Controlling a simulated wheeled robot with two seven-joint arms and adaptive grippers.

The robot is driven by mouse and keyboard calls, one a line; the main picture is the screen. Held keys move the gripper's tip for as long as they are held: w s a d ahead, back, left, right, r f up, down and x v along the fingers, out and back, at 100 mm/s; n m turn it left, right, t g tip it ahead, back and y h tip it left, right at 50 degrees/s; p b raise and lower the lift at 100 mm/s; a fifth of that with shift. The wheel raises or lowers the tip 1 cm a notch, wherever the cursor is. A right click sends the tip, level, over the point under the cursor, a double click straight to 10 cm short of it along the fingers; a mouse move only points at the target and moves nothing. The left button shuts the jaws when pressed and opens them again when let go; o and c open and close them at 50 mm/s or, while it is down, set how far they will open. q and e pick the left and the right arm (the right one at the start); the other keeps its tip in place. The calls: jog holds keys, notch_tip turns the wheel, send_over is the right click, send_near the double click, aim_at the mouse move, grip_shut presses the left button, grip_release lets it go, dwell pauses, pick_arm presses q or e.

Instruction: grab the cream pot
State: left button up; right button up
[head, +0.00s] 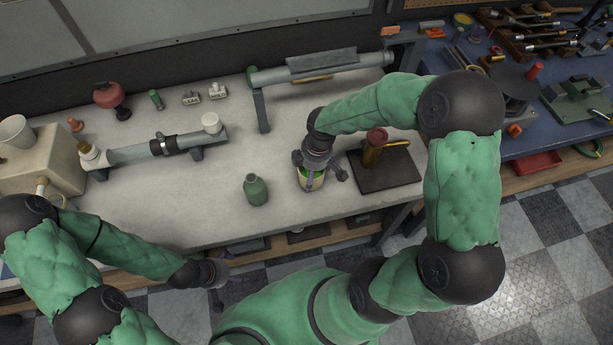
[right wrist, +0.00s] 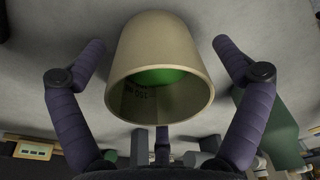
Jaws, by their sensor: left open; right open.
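The cream pot (head: 312,182) stands on the grey workbench (head: 225,170), with green showing inside its rim. My right gripper (head: 318,162) is over it and partly hides it in the head view. In the right wrist view the pot (right wrist: 158,75) lies between my two spread fingers (right wrist: 161,45), with its open mouth towards the camera. A gap shows on each side, so the right gripper is open and not holding it. My left gripper (head: 217,273) is open and empty, in front of the bench's front edge, far from the pot.
A green bottle (head: 256,190) stands left of the pot. A clamped pipe (head: 128,152) lies at left, and another pipe (head: 330,69) spans the back. Bench between bottle and left pipe is clear.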

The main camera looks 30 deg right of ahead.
jog(key=shift+f, duration=0.6)
pick_arm(q)
jog(key=shift+w+a+f, duration=0.15)
jog(key=shift+w+f, duration=0.05)
jog(key=shift+f, duration=0.3)
pick_arm(e)
jog(key=shift+r, duration=0.1)
jog(key=c, duration=1.3)
pick_arm(q)
jog(key=shift+r, duration=0.2)
pick_arm(e)
jog(key=shift+r, duration=0.1)
